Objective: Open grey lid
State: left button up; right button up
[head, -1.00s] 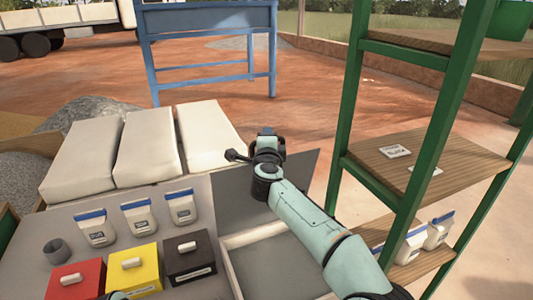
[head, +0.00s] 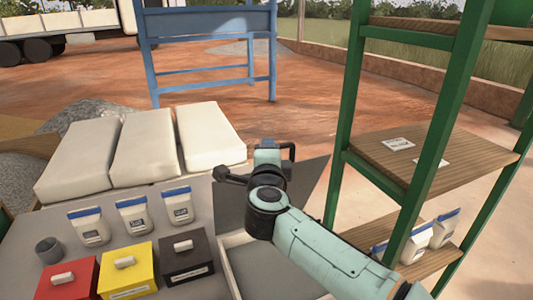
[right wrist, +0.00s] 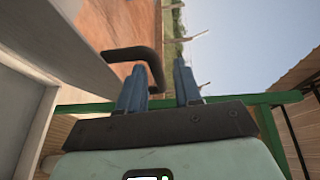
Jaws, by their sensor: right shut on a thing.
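The grey lid (head: 312,182) is a dark flat panel, tilted up at the back of a white-rimmed bin (head: 236,241). Part of the bin's grey inside shows below it. My right gripper (head: 280,148) is at the lid's upper part, and my arm hides the middle of the lid. In the right wrist view a dark bent bar handle (right wrist: 133,52) runs in between the blue fingers of my right gripper (right wrist: 160,85), which is shut on it. My left gripper is out of view.
Left of the bin are red (head: 68,279), yellow (head: 127,270) and black (head: 186,260) lidded boxes, with small bags (head: 134,215) behind. Large white sacks (head: 210,135) lie further back. A green-framed shelf (head: 345,130) stands close on the right.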

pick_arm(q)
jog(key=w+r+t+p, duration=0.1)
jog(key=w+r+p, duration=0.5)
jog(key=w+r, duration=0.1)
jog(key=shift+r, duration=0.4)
pick_arm(e)
jog(key=s+a+r, duration=0.3)
jog(key=s+r, duration=0.6)
jog(key=r, duration=0.3)
jog(key=shift+s+r, duration=0.2)
jog(key=shift+s, duration=0.05)
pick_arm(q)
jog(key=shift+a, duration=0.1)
